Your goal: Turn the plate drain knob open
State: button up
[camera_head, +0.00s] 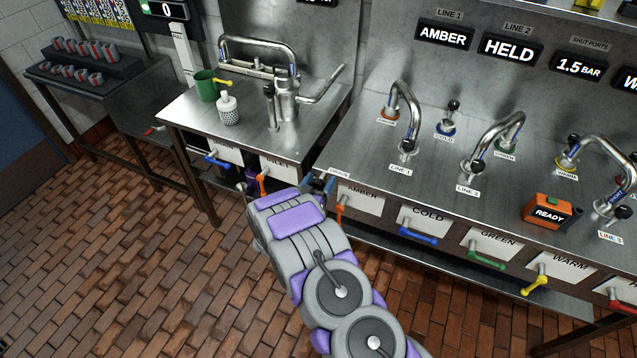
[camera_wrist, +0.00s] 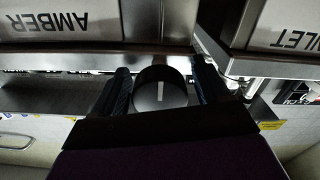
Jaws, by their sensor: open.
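In the wrist view a round dark knob (camera_wrist: 160,92) with a pale line on its face sits under the steel counter edge, between the AMBER and INLET plates. The line stands about upright in the picture. My gripper (camera_wrist: 161,72) is open, with one dark finger on each side of the knob; I cannot tell whether they touch it. In the head view my gripper (camera_head: 318,183) is at the counter's front edge, beside a small DRAIN label (camera_head: 339,173).
An orange lever (camera_head: 341,207) hangs close to the right of my gripper, and another orange lever (camera_head: 263,181) hangs to its left. A blue COLD handle (camera_head: 418,236) is farther right. The left sink counter (camera_head: 250,140) stands across a narrow gap. Brick floor is clear at left.

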jog(key=shift+a, duration=0.1)
jog(key=c, duration=1)
jog(key=shift+r+n+p, duration=0.15)
jog(key=shift+n+p, duration=0.15)
jog(key=shift+p, duration=0.1)
jog(key=n+p, duration=0.3)
jog(key=shift+a+r+p, duration=0.1)
jog(key=shift+p, duration=0.3)
jog(key=n+p, duration=0.2)
jog(key=n, duration=0.3)
jog(key=shift+a, duration=0.1)
jog(key=n, duration=0.4)
jog(key=shift+f+n+p, duration=0.2)
jog(key=shift+n+p, duration=0.1)
jog(key=shift+p, duration=0.1)
jog(key=n, duration=0.4)
jog(key=shift+f+n, duration=0.1)
jog(key=shift+n, duration=0.3)
